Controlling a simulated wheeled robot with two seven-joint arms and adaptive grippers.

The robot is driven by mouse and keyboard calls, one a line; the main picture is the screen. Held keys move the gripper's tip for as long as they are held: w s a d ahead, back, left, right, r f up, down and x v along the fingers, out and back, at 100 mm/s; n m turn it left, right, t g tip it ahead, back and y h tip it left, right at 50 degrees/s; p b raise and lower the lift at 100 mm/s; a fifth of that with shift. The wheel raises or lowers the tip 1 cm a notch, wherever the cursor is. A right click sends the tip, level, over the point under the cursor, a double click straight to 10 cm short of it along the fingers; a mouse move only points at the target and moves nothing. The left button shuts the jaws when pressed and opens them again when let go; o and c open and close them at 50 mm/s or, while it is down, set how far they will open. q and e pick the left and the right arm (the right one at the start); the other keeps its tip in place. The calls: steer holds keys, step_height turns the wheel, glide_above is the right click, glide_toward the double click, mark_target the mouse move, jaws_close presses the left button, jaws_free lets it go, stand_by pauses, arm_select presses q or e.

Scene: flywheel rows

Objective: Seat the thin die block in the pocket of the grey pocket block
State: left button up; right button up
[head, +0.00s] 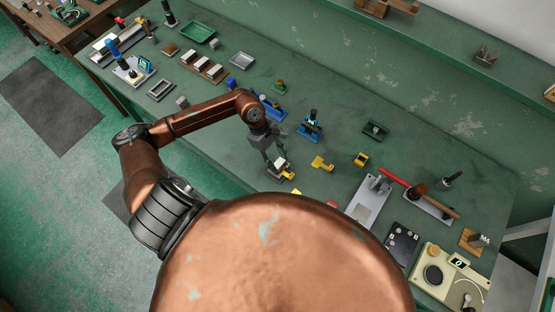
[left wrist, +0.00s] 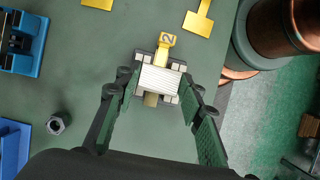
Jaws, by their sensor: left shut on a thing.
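My left gripper (head: 274,160) is low over the green bench and also shows in the left wrist view (left wrist: 158,84). It is shut on a pale, ridged block (left wrist: 160,79), which looks like the thin die block. Under and around it shows a dark and light grey piece (left wrist: 141,58) with a yellow tab (left wrist: 167,40) marked 2; it may be the grey pocket block. The yellow tab also shows in the head view (head: 288,177). Whether the ridged block sits inside a pocket or above it I cannot tell. My right gripper is not in view.
Yellow pieces (head: 322,163) and a blue fixture (head: 310,126) stand right of the gripper. A hex nut (left wrist: 56,123) lies at left in the wrist view. A grey plate (head: 368,203), a red-handled tool (head: 395,178) and a cream device (head: 450,280) stand further right.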

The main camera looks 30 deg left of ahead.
arm_select(q)
steer(key=shift+b, duration=0.65)
stand_by(0.6)
steer(key=shift+b, duration=0.4)
stand_by(0.8)
steer(key=shift+f+b, duration=1)
steer(key=shift+r, duration=0.15)
steer(key=shift+r, duration=0.55)
steer(key=shift+b, duration=0.8)
stand_by(1.8)
steer(key=shift+f+b, duration=0.7)
steer(key=o, duration=1.5)
